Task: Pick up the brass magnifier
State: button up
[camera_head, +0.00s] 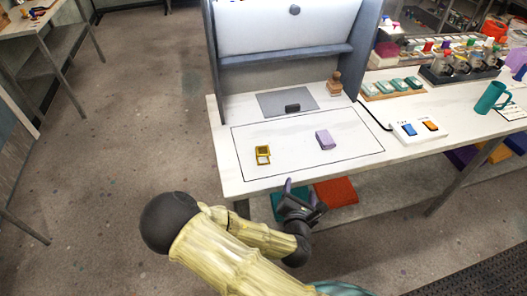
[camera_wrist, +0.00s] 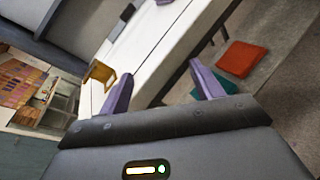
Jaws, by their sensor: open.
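The brass magnifier (camera_head: 262,155) is a small yellow-gold square frame that stands or lies unfolded on the white tabletop, left of centre inside a thin black outline. In the wrist view a yellow-gold frame (camera_wrist: 102,73) shows near the table's edge, beyond my left finger. My gripper (camera_head: 303,190) is at the front edge of the table, to the right of and nearer than the magnifier. Its two purple fingers also show in the wrist view (camera_wrist: 165,90), spread apart with nothing between them.
A lilac block (camera_head: 325,139) lies right of the magnifier on the white table (camera_head: 225,160). Behind are a grey mat (camera_head: 270,102) with a dark block, a wooden stamp (camera_head: 335,85) and an upright grey-framed booth. Tabletop around the magnifier is clear.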

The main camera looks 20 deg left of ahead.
aim_at(263, 156)
jog(key=s+a+r+n+y, duration=0.1)
jog(key=a+n+y, duration=0.1)
jog(key=n, duration=0.1)
jog(key=s+a+r+n+y, duration=0.1)
jog(key=a+n+y, duration=0.1)
jog(key=a+n, duration=0.1)
jog(key=s+a+r+n+t+y, duration=0.1)
jog(key=s+a+n+y, duration=0.1)
jog(key=n, duration=0.1)
jog(key=shift+a+r+n, duration=0.25)
jog(key=shift+r+n, duration=0.05)
jog(key=p+x, duration=0.3)
jog(key=x, duration=0.8)
jog(key=shift+w+a, duration=0.15)
jog(key=shift+w, duration=0.15)
jog(key=shift+r, duration=0.1)
jog(key=p+x, duration=0.1)
jog(key=x, duration=0.4)
jog(key=shift+w+a, duration=0.2)
jog(key=shift+w, duration=0.15)
jog(key=shift+c, duration=0.4)
